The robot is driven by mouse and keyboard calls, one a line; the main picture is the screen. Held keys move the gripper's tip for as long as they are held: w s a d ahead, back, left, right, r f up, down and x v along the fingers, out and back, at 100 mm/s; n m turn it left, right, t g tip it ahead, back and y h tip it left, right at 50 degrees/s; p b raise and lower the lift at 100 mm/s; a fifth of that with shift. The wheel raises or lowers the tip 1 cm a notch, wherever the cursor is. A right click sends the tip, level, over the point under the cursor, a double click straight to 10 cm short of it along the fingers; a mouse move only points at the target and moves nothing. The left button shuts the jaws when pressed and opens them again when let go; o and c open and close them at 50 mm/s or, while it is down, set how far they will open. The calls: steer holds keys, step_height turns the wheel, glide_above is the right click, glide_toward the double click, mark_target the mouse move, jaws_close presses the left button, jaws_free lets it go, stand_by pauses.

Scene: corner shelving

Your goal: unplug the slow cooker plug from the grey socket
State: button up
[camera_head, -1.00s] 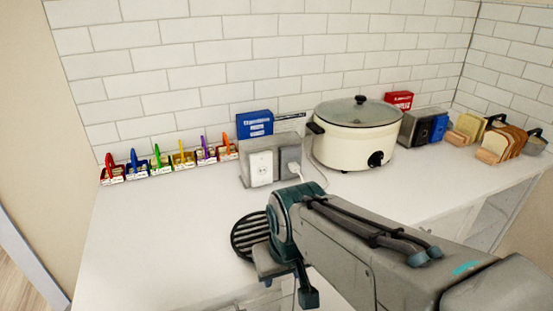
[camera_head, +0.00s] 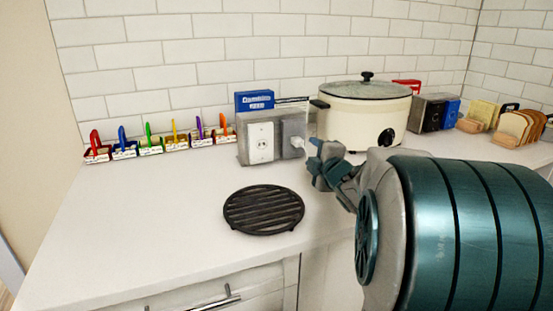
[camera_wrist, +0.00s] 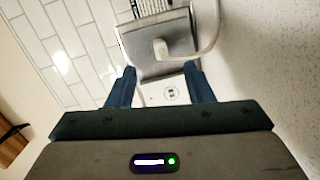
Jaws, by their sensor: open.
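The white slow cooker plug (camera_head: 297,142) sits in the grey socket (camera_head: 287,130), at the right of a grey outlet block. In the wrist view, the plug (camera_wrist: 160,48) shows against the grey socket (camera_wrist: 180,36), and its white cord (camera_wrist: 207,28) curves away to the right. My gripper (camera_head: 317,160) is just right of the socket in the head view and partly hides the cord's route. In the wrist view, my gripper's two blue fingers (camera_wrist: 160,76) are apart and empty, with the plug beyond their tips. The cream slow cooker (camera_head: 350,117) with its lid stands behind my gripper.
A white socket (camera_head: 260,142) is left of the grey one. A black round trivet (camera_head: 264,210) lies in front. A blue box (camera_head: 254,100) stands behind the block. Several coloured-handled holders line the wall at left. The left counter (camera_head: 150,220) is clear.

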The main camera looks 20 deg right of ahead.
mark_target(300, 144)
steer(key=n, duration=0.1)
steer(key=n+y, duration=0.1)
steer(key=f+n+t+b, duration=0.1)
steer(key=shift+w+d+y, duration=0.25)
steer(key=shift+w+y, duration=0.05)
steer(key=shift+y, duration=0.1)
steer(key=shift+w, duration=0.1)
steer(key=shift+w+r, duration=0.1)
steer(key=shift+w, duration=0.15)
steer(key=shift+w+a, duration=0.15)
steer(key=shift+w, duration=4)
steer(key=shift+b, duration=0.5)
jaws_close()
steer(key=shift+s, duration=0.1)
